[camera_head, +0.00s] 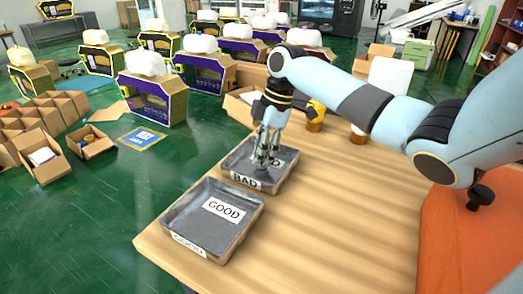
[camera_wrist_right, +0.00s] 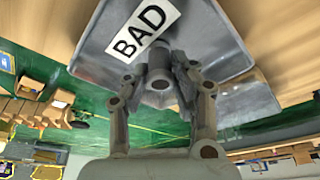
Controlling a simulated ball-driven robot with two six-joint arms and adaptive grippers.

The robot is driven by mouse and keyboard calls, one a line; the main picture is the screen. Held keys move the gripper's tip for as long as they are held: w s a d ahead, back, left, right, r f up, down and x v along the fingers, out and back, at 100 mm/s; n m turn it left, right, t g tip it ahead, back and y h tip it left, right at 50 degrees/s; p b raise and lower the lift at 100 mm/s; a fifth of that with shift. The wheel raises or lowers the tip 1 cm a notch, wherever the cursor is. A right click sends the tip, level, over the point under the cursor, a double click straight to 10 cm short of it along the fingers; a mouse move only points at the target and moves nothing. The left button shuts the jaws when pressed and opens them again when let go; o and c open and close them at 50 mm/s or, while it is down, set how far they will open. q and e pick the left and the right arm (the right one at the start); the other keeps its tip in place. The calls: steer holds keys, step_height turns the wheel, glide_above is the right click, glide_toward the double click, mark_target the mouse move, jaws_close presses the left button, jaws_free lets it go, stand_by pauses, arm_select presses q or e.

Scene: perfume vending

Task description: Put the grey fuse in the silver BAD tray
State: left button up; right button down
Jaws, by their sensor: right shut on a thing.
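The silver BAD tray (camera_head: 284,176) sits on the wooden table, with a white BAD label on its front. It also fills much of the right wrist view (camera_wrist_right: 215,45). My right gripper (camera_head: 265,160) points down over the inside of this tray. In the wrist view the right gripper (camera_wrist_right: 158,82) is shut on the grey fuse (camera_wrist_right: 160,57), whose rounded end shows between the fingers. In the head view the fuse is too small to tell apart from the fingers. I cannot tell whether it touches the tray floor. My left gripper is not in view.
A second silver tray, labelled GOOD (camera_head: 190,222), stands nearer on the table, close to the BAD tray. An amber jar (camera_head: 316,115) and an open cardboard box (camera_head: 238,106) are at the far side. The wooden table (camera_head: 330,240) is clear to the right.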

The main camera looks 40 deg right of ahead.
steer(key=shift+f, duration=0.2)
steer(key=c, duration=1.1)
jaws_free()
steer(key=shift+r, duration=0.1)
steer(key=v, duration=1.2)
